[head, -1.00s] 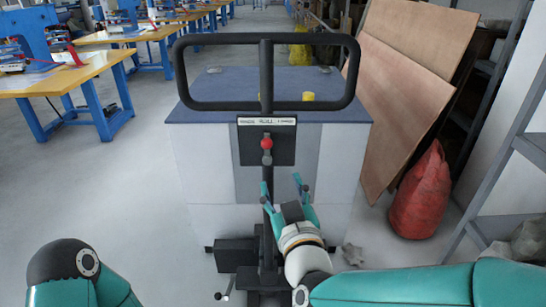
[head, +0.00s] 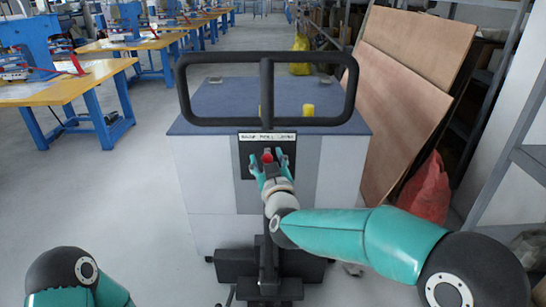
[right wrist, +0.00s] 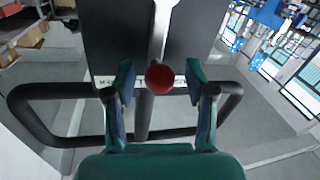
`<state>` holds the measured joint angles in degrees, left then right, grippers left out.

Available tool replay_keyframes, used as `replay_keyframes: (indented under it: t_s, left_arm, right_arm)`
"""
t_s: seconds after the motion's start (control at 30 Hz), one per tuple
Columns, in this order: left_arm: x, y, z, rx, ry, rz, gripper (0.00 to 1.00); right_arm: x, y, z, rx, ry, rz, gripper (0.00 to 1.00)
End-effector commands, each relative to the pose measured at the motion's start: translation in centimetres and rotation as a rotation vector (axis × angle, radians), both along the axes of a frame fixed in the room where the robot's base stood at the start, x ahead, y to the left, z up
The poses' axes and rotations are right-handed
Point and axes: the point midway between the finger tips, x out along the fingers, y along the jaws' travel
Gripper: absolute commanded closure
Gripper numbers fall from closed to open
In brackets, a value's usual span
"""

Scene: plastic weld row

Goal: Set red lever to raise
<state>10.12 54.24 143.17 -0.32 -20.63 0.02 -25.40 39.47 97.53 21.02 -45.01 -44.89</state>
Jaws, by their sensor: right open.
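The red lever's ball knob (head: 267,157) shows in front of a dark plate with a white label strip (head: 266,137), below the black loop handle (head: 183,88). My right gripper (head: 269,164) is open at the knob, one finger on each side. In the right wrist view the red knob (right wrist: 159,79) sits between the spread fingertips of the gripper (right wrist: 159,82), with gaps on both sides. A light metal stem runs up from the knob there. The label's words are too small to read surely. Of my left arm only a part shows at lower left; its gripper is out of view.
Brown boards (head: 405,110) and a red sack (head: 425,190) are at the right. Yellow tables (head: 50,88) stand left. The floor at left is clear.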

Motion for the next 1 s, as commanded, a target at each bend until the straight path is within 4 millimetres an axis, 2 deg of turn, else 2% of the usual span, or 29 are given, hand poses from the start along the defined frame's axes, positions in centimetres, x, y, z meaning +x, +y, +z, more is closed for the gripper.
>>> replay_keyframes:
  t_s: [0.37, 0.7, 0.9, 0.93, 1.0]
  left_arm:
    - [0.0, 0.0, 0.1, 0.0, 0.0, 0.0, 0.6]
    - [0.0, 0.0, 0.1, 0.0, 0.0, 0.0, 0.6]
    - [0.0, 0.0, 0.1, 0.0, 0.0, 0.0, 0.6]
    - [0.0, 0.1, 0.1, 0.0, 0.0, 0.003, 0.6]
    - [0.0, 0.0, 0.1, 0.0, 0.0, 0.0, 0.6]
  right_arm:
    - [0.5, 0.0, -0.1, 0.0, 0.001, 0.0, 0.45]
    - [0.5, 0.0, 0.0, 0.0, 0.001, -0.001, 1.0]
    - [0.5, 0.0, 0.0, 0.0, 0.001, -0.001, 1.0]
    - [0.5, -1.7, 0.0, -0.001, 0.001, -0.005, 1.0]
    - [0.5, -0.7, 0.0, -0.001, 0.0, -0.001, 1.0]
